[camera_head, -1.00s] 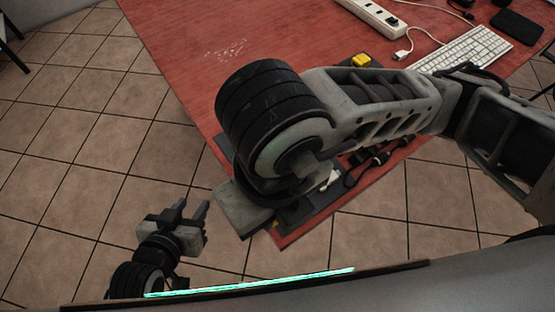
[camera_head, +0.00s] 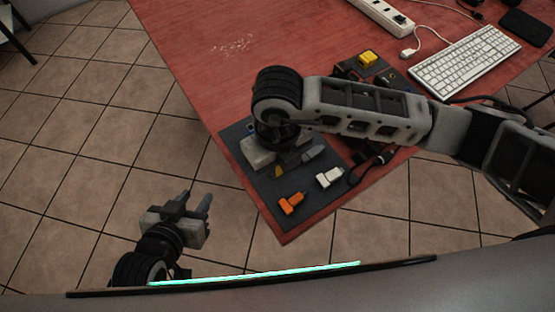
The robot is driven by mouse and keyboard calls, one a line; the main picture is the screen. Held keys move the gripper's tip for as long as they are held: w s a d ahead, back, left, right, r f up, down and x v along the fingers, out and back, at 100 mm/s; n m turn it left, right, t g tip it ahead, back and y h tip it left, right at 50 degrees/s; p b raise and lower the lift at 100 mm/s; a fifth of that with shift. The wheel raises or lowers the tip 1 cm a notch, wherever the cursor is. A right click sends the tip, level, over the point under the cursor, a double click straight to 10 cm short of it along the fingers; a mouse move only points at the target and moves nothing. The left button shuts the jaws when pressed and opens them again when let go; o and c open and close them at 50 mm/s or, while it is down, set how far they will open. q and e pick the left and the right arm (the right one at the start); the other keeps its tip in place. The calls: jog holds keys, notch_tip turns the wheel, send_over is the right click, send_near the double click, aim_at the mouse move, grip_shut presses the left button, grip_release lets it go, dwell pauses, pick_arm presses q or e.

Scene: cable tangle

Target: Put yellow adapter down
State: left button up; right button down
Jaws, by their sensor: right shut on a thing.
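My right gripper (camera_head: 285,164) is over the dark mat (camera_head: 262,193), seen from above with its arm covering part of the mat. It is shut on the yellow adapter (camera_head: 279,171), of which only a small yellow patch shows below the gripper. Whether the adapter touches the mat is hidden. An orange adapter (camera_head: 291,204) and a white adapter (camera_head: 330,178) lie on the mat in front of it. My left gripper (camera_head: 196,201) is open and empty, low over the floor at the left, away from the table.
A dark box with a yellow block (camera_head: 368,58) on top stands behind my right arm. Black cables (camera_head: 372,162) lie right of the mat. A white keyboard (camera_head: 466,62) and a power strip (camera_head: 383,14) are farther back. The red table (camera_head: 205,75) is clear at the left.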

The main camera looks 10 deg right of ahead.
jog(key=shift+f, duration=0.3)
jog(key=c, duration=1.3)
grip_release()
jog(key=shift+r, duration=0.7)
notch_tip(320, 180, up, 11)
jog(key=shift+b, duration=0.3)
